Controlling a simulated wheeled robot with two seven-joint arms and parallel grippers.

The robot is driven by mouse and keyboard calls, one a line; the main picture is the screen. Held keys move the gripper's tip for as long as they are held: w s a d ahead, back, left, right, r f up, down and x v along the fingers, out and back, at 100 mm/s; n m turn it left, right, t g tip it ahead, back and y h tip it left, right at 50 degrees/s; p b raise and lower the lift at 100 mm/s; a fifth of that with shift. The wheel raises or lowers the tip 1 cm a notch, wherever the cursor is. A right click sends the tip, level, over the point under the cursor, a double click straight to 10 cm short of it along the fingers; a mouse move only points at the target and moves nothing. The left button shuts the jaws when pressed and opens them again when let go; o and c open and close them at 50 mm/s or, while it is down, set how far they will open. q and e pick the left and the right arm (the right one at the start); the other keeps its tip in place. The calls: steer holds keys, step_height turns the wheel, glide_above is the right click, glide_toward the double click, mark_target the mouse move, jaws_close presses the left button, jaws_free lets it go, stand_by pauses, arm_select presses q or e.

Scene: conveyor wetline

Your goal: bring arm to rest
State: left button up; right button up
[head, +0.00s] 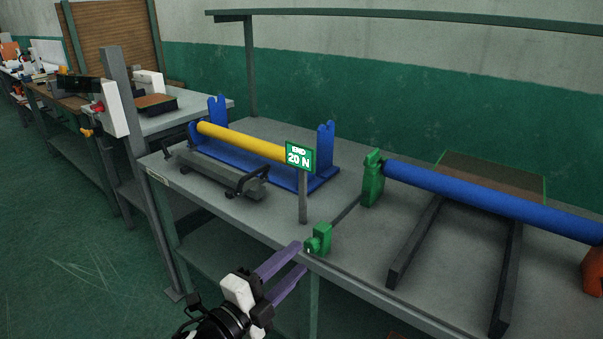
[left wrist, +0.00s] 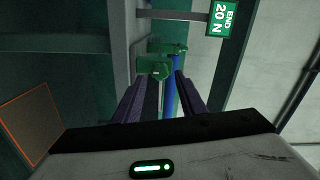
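My left gripper (head: 300,257) is in front of the bench's front edge, with its two purple fingers apart. In the left wrist view, the gap between the fingers (left wrist: 160,78) is empty. A small green block (head: 322,239) on the bench edge is just beyond the fingertips; it also shows in the left wrist view (left wrist: 153,67). I cannot tell whether a fingertip touches it. My right gripper is in neither view.
The grey bench (head: 350,275) carries a yellow roller (head: 250,143) on a blue stand, a "20 N" sign (head: 299,157), a green bracket (head: 372,180), a blue roller (head: 480,193) and dark rails (head: 415,240). The green floor (head: 70,250) at left is clear.

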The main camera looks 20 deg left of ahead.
arm_select(q)
steer(key=shift+s+a, duration=0.2)
steer(key=shift+s, duration=0.35)
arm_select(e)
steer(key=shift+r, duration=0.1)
